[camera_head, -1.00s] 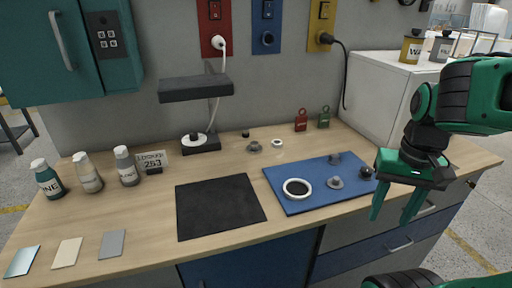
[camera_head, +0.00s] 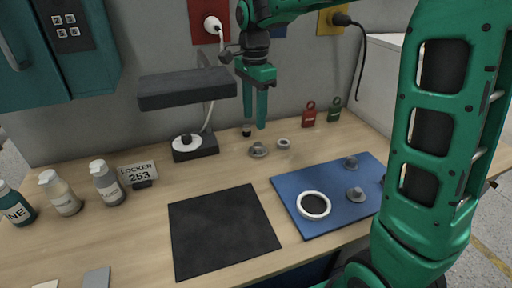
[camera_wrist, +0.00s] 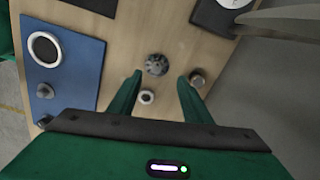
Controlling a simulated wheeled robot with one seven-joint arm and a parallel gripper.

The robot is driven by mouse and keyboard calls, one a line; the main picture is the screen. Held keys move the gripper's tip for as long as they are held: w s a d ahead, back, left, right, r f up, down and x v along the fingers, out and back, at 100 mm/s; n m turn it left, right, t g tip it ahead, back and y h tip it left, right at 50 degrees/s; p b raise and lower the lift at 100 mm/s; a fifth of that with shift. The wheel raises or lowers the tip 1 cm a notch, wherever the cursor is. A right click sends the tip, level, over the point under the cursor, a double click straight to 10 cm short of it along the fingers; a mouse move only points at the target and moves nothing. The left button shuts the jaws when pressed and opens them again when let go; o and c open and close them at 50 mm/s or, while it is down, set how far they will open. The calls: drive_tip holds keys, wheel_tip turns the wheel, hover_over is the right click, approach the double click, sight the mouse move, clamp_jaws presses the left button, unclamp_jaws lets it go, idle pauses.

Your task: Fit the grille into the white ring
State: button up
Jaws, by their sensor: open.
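The white ring (camera_head: 313,205) lies flat on the blue mat (camera_head: 285,190); it also shows in the wrist view (camera_wrist: 44,48). A round grey piece with a slotted-looking face and a raised middle, apparently the grille (camera_wrist: 157,65), lies on the bare wood, off the mat. It also shows in the head view (camera_head: 258,150). My gripper (camera_head: 255,128) is open and empty, pointing down above the back of the bench. In the wrist view the grille lies just beyond the fingertips (camera_wrist: 160,78), between their lines. The fingers look apart from it.
A small pale ring (camera_head: 283,143) and a small dark cap (camera_head: 246,130) lie near the grille. Grey knobbed pieces (camera_head: 355,194) lie on the blue mat. A black lamp stand (camera_head: 188,90) stands left of my gripper; padlocks (camera_head: 308,114) stand right. The black mat (camera_head: 222,228) is clear.

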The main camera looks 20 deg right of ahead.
sight(259, 144)
drive_tip(key=f, duration=0.3)
drive_tip(key=d+f, duration=0.1)
drive_tip(key=f, duration=0.5)
drive_tip(key=shift+s+d+f, duration=0.15)
drive_tip(key=shift+d+f, duration=0.05)
clamp_jaws()
